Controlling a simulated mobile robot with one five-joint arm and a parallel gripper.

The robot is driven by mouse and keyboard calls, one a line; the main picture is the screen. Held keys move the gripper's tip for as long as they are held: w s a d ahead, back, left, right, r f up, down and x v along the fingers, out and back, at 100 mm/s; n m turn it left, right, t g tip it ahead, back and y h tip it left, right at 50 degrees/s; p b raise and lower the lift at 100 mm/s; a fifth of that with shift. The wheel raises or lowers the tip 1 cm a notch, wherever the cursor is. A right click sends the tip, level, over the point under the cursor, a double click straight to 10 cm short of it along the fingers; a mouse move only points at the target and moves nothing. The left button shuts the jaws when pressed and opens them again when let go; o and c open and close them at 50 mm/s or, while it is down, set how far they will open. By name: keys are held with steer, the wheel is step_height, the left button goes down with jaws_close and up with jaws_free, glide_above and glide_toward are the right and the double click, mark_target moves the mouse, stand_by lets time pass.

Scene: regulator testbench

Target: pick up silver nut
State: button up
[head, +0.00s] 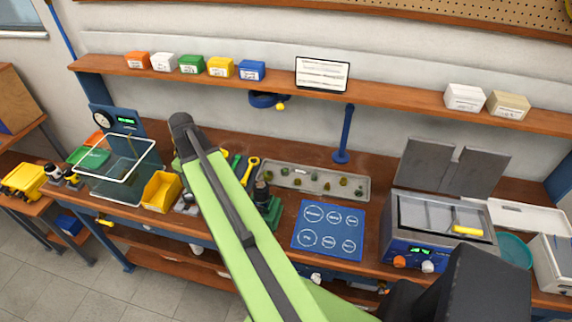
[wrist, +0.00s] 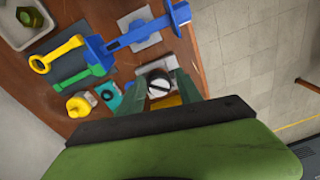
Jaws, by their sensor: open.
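My gripper (wrist: 161,90) is open in the wrist view, its two dark green fingers pointing down at the bench edge. Between and just beyond the fingers is a small round silvery-white piece (wrist: 158,83) with a dark band. I cannot tell for sure that it is the silver nut, or whether a finger touches it.
Near the gripper lie a blue tool (wrist: 145,35), a yellow ring spanner (wrist: 55,55), a green-handled tool (wrist: 85,76) and a yellow round part (wrist: 80,104). A grey tray (head: 290,184) with small fittings and a blue mat (head: 328,229) lie to the right.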

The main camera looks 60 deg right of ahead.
steer(key=s+d+r+p, duration=0.1)
steer(key=s+d+r, duration=0.15)
steer(key=d, duration=0.55)
steer(key=s+d+r+p, duration=0.1)
steer(key=s+d, duration=0.3)
steer(key=d, duration=0.5)
steer(key=n+t+p, duration=0.1)
steer(key=n, duration=0.1)
glide_toward(285, 170)
step_height(285, 170, down, 3)
steer(key=b, duration=1.1)
steer(key=shift+s, duration=0.1)
steer(key=f+b, duration=0.2)
steer(key=b, duration=0.1)
steer(key=w+f+b, duration=0.1)
steer(key=f+b, duration=0.2)
steer(key=shift+w+a+f, duration=0.15)
steer(key=shift+a+f, duration=0.05)
steer(key=shift+f, duration=0.15)
steer(key=shift+r, duration=0.2)
jaws_close()
